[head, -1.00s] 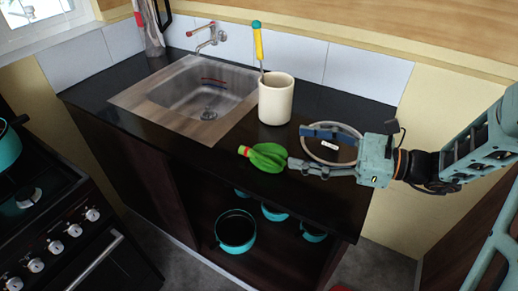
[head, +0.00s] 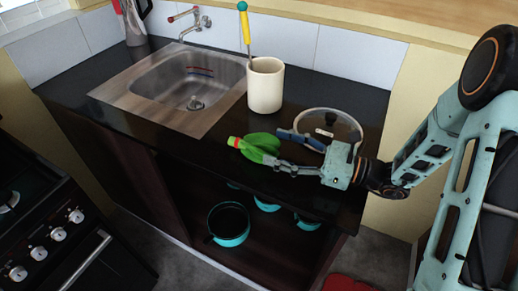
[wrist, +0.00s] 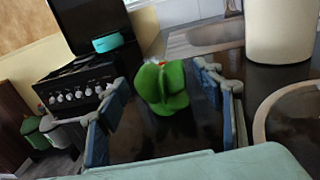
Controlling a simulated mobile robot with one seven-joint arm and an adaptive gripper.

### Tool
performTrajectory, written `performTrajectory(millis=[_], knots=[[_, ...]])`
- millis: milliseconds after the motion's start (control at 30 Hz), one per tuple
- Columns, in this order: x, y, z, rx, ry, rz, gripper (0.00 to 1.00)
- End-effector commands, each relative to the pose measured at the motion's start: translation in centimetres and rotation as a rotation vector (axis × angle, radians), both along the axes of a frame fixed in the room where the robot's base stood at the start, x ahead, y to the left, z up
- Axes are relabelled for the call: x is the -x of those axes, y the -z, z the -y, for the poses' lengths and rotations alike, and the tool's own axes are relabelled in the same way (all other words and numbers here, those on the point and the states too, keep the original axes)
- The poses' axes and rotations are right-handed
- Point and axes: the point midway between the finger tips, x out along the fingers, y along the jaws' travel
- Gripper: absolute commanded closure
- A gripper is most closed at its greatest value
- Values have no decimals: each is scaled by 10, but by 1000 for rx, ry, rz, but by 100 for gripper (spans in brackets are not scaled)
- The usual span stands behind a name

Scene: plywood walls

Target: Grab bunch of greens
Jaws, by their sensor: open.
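The bunch of greens (head: 259,146) is green with a red and light-green end pointing left. It lies on the black counter near the front edge, right of the sink. My gripper (head: 280,150) is just right of it, low over the counter, with its fingers pointing left at it. In the wrist view the greens (wrist: 162,88) stand between the two blue-padded fingers of my gripper (wrist: 160,100), toward their tips. The fingers are apart, with a gap on either side of the greens. Whether a fingertip touches them in the head view I cannot tell.
A cream crock (head: 265,85) with a yellow-handled utensil stands behind the greens. A glass lid (head: 335,127) lies behind my gripper. The sink (head: 190,85) is to the left. Teal pots (head: 229,223) sit on the shelf below the counter. The stove (head: 55,235) is at lower left.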

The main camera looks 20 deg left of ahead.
Motion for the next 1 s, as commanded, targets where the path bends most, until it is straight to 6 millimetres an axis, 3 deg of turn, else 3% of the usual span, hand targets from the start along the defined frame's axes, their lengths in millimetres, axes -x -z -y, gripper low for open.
performTrajectory(millis=[167,433,733,1000], knots=[[0,0,-12,0,0,0,39],[1,-1,-50,-1,-1,0,39],[0,-1,-56,-1,2,0,39],[0,-1,-56,-1,2,0,67]])
